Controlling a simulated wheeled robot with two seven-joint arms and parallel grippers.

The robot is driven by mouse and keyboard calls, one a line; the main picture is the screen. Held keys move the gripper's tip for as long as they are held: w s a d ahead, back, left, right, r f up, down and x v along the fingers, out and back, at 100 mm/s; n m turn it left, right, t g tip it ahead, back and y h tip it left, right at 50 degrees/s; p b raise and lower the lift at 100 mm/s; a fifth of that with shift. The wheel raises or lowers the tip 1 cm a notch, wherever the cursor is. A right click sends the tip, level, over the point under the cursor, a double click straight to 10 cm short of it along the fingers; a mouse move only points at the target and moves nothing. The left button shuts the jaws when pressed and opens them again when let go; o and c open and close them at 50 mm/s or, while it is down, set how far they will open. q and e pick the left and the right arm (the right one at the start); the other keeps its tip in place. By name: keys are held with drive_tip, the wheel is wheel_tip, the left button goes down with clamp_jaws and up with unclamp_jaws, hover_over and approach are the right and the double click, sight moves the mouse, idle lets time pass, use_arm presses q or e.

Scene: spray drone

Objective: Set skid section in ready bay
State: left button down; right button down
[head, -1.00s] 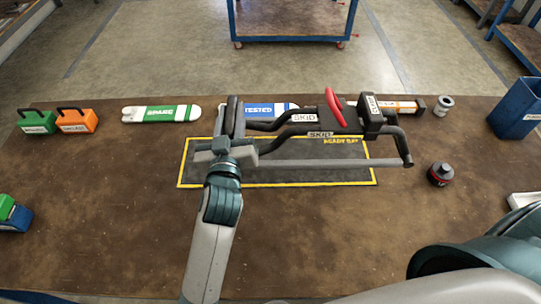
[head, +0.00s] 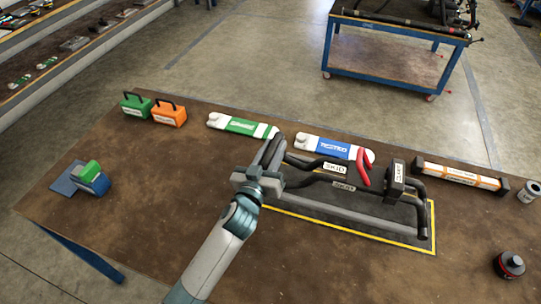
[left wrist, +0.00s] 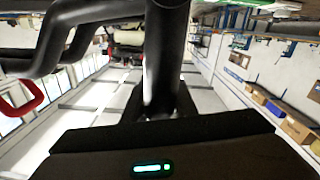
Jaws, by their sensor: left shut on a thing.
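The skid section (head: 372,218) is a frame of black bent tubes and a long grey tube, with white SKID labels, a red handle (head: 363,168) and a black clamp block (head: 397,181). My left gripper (head: 262,180) is shut on the black tube at its left end. In the left wrist view that tube (left wrist: 165,55) stands between the jaws. The frame is over the ready bay (head: 330,219), a dark mat with a yellow outline, mostly covered by it. I cannot tell whether it touches the mat. My right gripper is out of view.
Behind the bay lie a green-labelled part (head: 243,125) and a blue TESTED part (head: 335,149). An orange-white tube (head: 458,175) lies at the right, a black-red cylinder (head: 509,264) in front of it. Green (head: 136,105) and orange (head: 168,113) cases stand back left.

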use_arm(q)
drive_tip(key=shift+w+a+f, duration=0.2)
drive_tip(key=shift+w+a, duration=0.05)
drive_tip(key=shift+a, duration=0.15)
drive_tip(key=shift+f, duration=2.05)
drive_tip(key=c, duration=1.5)
unclamp_jaws()
drive_tip(key=shift+f, duration=0.1)
drive_tip(key=shift+o, duration=0.3)
drive_tip(key=shift+s, duration=0.15)
